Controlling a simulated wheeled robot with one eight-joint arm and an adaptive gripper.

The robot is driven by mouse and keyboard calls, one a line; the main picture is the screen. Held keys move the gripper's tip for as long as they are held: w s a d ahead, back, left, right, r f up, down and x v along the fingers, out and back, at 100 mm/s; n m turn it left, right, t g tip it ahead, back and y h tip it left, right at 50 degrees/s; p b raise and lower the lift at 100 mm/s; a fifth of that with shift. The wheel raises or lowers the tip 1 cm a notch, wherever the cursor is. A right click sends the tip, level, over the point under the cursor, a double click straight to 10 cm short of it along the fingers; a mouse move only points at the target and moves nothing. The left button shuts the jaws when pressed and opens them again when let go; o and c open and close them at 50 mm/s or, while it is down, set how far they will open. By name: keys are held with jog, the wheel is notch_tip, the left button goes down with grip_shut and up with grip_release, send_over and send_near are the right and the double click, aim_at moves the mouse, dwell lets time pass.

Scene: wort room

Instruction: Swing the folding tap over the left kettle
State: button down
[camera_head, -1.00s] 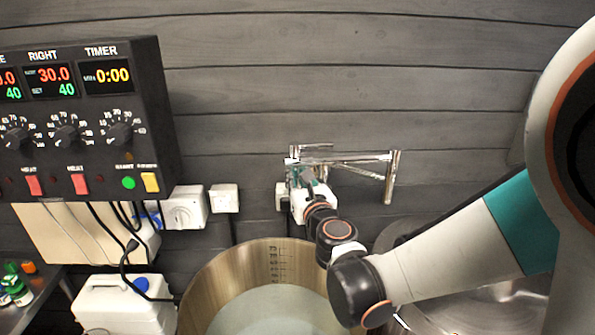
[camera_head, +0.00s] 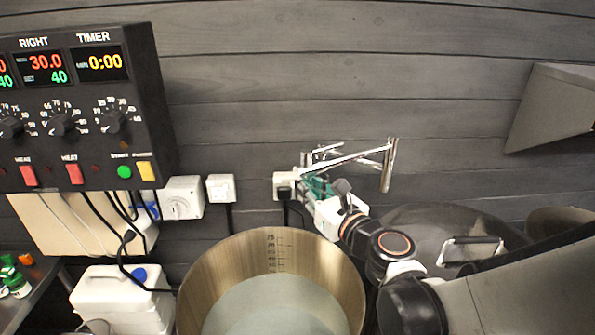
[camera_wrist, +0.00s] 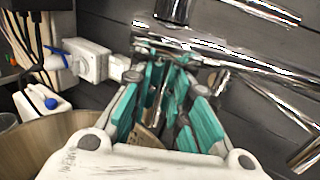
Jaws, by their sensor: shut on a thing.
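The chrome folding tap (camera_head: 345,160) hangs on the back wall, its vertical pipe (camera_head: 388,165) at the right. It slants down to the left toward my gripper (camera_head: 309,184). In the wrist view, chrome tubes (camera_wrist: 215,52) cross beyond the teal finger pads of my gripper (camera_wrist: 168,88). The gripper is shut on a part of the tap; the exact grip spot is partly hidden by the fingers. The open kettle (camera_head: 340,268), the left of the two in view, holds pale liquid. Its wall also shows in the wrist view (camera_wrist: 48,135). My gripper is above and behind its right rim.
A lidded kettle (camera_head: 425,220) stands to the right, under my arm. Wall sockets (camera_head: 221,188) and a control panel (camera_head: 75,105) with hanging cables are at the left. A white canister (camera_head: 118,298) stands left of the open kettle. Air above the open kettle is clear.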

jog(key=c, duration=1.5)
grip_release()
jog(key=shift+s, duration=0.1)
jog(key=v, duration=1.2)
jog(key=shift+a, duration=0.1)
